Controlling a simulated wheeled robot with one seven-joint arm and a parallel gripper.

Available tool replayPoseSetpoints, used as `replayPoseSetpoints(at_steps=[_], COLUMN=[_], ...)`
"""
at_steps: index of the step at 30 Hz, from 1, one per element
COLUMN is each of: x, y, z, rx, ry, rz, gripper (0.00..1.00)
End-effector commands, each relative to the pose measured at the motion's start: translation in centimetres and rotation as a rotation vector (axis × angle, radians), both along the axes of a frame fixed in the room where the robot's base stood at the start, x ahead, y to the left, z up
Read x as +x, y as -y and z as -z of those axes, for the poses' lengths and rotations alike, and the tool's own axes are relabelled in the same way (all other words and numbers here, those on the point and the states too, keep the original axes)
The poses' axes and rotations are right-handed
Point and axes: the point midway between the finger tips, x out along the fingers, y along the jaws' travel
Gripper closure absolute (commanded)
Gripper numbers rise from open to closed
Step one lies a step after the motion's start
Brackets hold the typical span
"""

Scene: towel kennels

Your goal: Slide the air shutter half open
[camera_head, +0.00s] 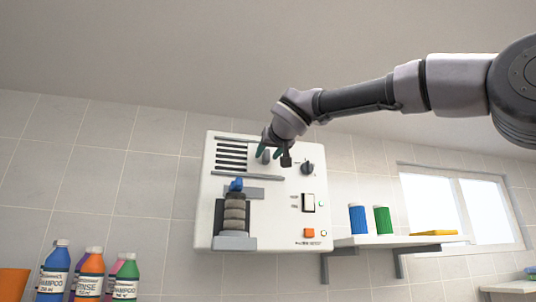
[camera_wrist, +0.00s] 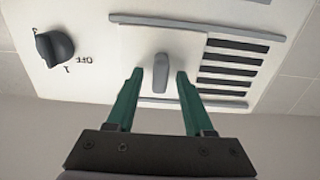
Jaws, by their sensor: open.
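The air shutter (camera_wrist: 190,50) is a pale plate between two grey rails on the white wall unit. In the wrist view its grey upright tab (camera_wrist: 160,73) stands near the middle, and dark vent slots (camera_wrist: 228,68) show uncovered right of the plate. In the head view the slots (camera_head: 231,157) lie left of my gripper (camera_head: 270,151), and the tab (camera_head: 266,156) is partly hidden. My gripper (camera_wrist: 160,77) is open, one green finger on each side of the tab, with gaps showing on both sides. Whether slots continue behind the plate is hidden.
A black dial (camera_wrist: 55,46) marked OFF sits beside the shutter. Below on the unit (camera_head: 275,215) are a switch (camera_head: 308,202), an orange button (camera_head: 309,233) and a ringed grey part (camera_head: 234,214). A shelf (camera_head: 390,241) with blue and green containers stands right; bottles (camera_head: 90,275) stand lower left.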

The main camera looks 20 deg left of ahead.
Motion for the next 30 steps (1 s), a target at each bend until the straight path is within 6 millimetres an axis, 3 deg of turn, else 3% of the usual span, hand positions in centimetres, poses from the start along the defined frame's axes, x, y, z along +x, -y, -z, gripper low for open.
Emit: replayPoseSetpoints(at_steps=[9, 13, 14, 30], x=[0.24, 0.23, 0.23, 0.21], y=[-0.14, -0.14, -0.14, -0.14], z=[-0.02, -0.01, -0.01, 0.0], rx=[0.0, 0.0, 0.0, 0.0], ry=[0.0, 0.0, 0.0, 0.0], rz=[0.0, 0.0, 0.0, 0.0], gripper=[0.47, 0.97, 1.0, 1.0])
